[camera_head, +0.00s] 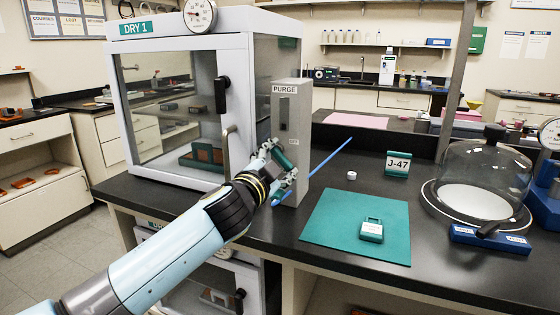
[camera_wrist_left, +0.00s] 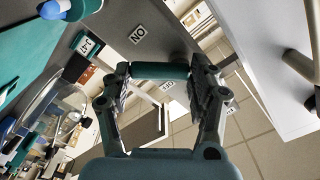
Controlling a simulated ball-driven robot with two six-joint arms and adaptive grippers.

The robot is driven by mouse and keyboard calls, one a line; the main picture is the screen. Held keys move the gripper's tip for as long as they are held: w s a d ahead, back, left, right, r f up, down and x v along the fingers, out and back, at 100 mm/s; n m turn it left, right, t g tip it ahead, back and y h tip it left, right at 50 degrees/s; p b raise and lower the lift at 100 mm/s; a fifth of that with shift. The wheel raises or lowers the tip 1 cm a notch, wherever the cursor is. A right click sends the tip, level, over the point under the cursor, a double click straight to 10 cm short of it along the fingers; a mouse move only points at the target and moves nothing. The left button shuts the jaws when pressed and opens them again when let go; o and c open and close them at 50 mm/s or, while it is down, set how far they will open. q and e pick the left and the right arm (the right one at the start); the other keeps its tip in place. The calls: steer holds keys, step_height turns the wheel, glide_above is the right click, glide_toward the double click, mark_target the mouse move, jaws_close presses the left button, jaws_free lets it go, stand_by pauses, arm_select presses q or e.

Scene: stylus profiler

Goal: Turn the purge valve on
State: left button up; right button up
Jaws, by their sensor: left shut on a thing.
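The grey purge post (camera_head: 291,120), labelled PURGE, stands on the black bench beside the dry cabinet. A teal valve handle (camera_head: 283,155) shows low on its front, at my left gripper (camera_head: 281,170). In the left wrist view the teal handle (camera_wrist_left: 160,71) lies crosswise between the fingertips of my left gripper (camera_wrist_left: 160,85), which is shut on it. An ON label (camera_wrist_left: 137,35) shows on the grey face just beyond the handle. The fingers partly hide the handle in the head view. My right gripper is not in view.
The DRY 1 cabinet (camera_head: 180,100) stands left of the post. A blue rod (camera_head: 325,159) slants beside the post. To the right are a teal mat (camera_head: 330,235) with a small tagged item (camera_head: 372,230), a J-47 sign (camera_head: 397,164) and a glass bell jar (camera_head: 483,170).

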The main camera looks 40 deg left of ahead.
arm_select(q)
steer(key=m, duration=0.4)
steer(key=shift+s+a+f+m, duration=0.1)
steer(key=shift+a+f+m, duration=0.2)
steer(key=shift+a, duration=0.05)
steer(key=m, duration=0.2)
steer(key=m+p, duration=0.1)
steer(key=m, duration=0.1)
steer(key=shift+s+a+f, duration=0.1)
steer(key=shift+a+f, duration=0.05)
steer(key=shift+a, duration=0.2)
steer(key=shift+m, duration=0.3)
steer(key=o, duration=1.2)
steer(key=shift+s, duration=0.2)
steer(key=v, duration=1.1)
steer(key=shift+s, duration=0.3)
